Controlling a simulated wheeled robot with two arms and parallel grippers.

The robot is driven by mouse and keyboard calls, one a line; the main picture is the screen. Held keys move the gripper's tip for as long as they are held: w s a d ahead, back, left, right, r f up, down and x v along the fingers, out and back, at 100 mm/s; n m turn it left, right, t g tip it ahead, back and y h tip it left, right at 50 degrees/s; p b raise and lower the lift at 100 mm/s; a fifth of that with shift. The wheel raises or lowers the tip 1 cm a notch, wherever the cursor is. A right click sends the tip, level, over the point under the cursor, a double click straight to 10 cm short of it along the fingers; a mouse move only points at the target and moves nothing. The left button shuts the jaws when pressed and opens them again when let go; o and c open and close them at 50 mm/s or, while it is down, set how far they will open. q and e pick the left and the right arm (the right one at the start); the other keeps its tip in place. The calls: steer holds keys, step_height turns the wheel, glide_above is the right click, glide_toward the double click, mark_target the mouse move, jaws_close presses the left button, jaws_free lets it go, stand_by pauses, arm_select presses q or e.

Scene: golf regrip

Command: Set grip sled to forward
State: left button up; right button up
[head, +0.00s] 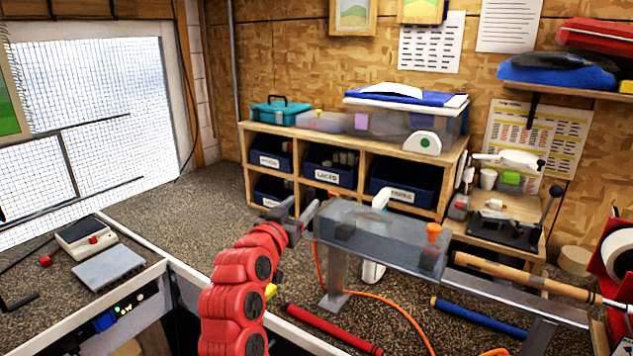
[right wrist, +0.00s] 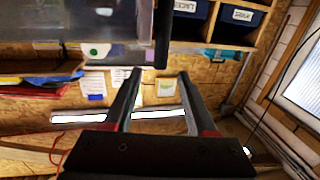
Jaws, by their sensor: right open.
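No part is labelled as the grip sled, and I cannot tell for sure which one it is. A translucent grey trough-like housing (head: 385,232) stands on a metal bench, with an orange knob (head: 434,231) at its right end. A tan rod-like grip (head: 520,275) lies along the rail to its right. My right gripper (head: 300,211) is open and empty at the housing's left end; whether it touches is unclear. In the right wrist view, its two fingers (right wrist: 159,75) are apart, with a dark post (right wrist: 163,35) beyond them. My left gripper is out of view.
A shelf with blue bins (head: 332,165) stands behind. A black lever device (head: 510,230) sits on a side table at right. A red tube (head: 332,329) and a blue tube (head: 480,317) lie on the speckled surface below. An orange hose (head: 390,303) curves there. A counter with boxes is at left.

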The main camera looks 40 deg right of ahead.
steer(key=p+x, duration=0.2)
steer(key=x, duration=0.8)
steer(key=shift+p, duration=0.3)
jaws_close()
stand_by(0.8)
